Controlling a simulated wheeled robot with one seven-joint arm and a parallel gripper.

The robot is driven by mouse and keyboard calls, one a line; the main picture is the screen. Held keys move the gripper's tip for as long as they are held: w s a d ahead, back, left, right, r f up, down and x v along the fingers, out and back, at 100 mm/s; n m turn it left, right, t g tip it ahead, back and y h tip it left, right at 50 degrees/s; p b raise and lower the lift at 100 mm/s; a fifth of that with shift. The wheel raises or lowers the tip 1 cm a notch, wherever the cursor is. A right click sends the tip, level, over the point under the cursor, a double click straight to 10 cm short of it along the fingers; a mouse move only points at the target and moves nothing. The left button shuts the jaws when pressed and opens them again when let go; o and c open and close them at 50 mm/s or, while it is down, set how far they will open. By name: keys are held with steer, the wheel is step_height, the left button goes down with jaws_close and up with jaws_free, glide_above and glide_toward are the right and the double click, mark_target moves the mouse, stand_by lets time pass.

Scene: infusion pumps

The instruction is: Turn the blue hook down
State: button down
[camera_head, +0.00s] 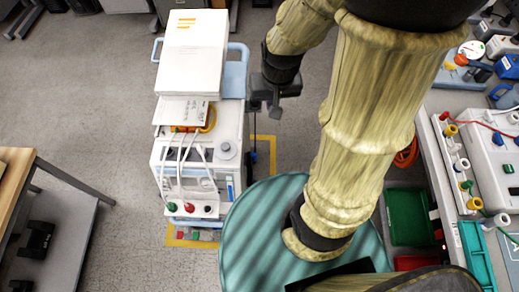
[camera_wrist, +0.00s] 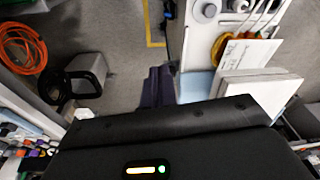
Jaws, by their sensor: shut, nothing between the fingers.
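The white equipment cart (camera_head: 190,165) stands left of centre with a light blue frame. A small dark blue part (camera_head: 253,157) sticks out from its right side, and a similar part shows at the top of the wrist view (camera_wrist: 168,18). It may be the blue hook; it is too small to tell its shape or which way it points. My gripper (camera_head: 275,107) is beside the cart's upper right side, apart from the dark blue part. Its dark fingers also show in the wrist view (camera_wrist: 158,75), shut and empty, close to the cart's light blue edge (camera_wrist: 195,87).
A white box stack (camera_head: 192,50) tops the cart. A round teal surface (camera_head: 255,235) lies below my arm. A workbench with devices (camera_head: 495,150) is at right, with a green bin (camera_head: 407,215) beside it. A wooden table (camera_head: 14,175) stands at left. Floor between is open.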

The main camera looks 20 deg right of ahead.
steer(key=w+d+f+m+g+b, duration=0.1)
steer(key=w+f+m+b, duration=0.2)
steer(key=f, duration=0.6)
steer(key=w+d+f+m+g+y+b, duration=0.1)
steer(key=w+f+m+b, duration=0.2)
steer(key=f, duration=0.6)
steer(key=w+d+f+m+g+y+b, duration=0.1)
steer(key=w+f+m+b, duration=0.2)
steer(key=f+b, duration=0.3)
step_height(320, 180, down, 3)
steer(key=shift+w+d+f+g, duration=0.2)
steer(key=shift+w+d+g, duration=0.15)
steer(key=shift+w, duration=0.4)
steer(key=shift+f, duration=0.1)
steer(key=s+a+f+b, duration=0.1)
steer(key=s+a+f, duration=0.3)
steer(key=f, duration=0.5)
steer(key=shift+a+f+b, duration=0.3)
steer(key=shift+a, duration=0.2)
steer(key=shift+w, duration=0.15)
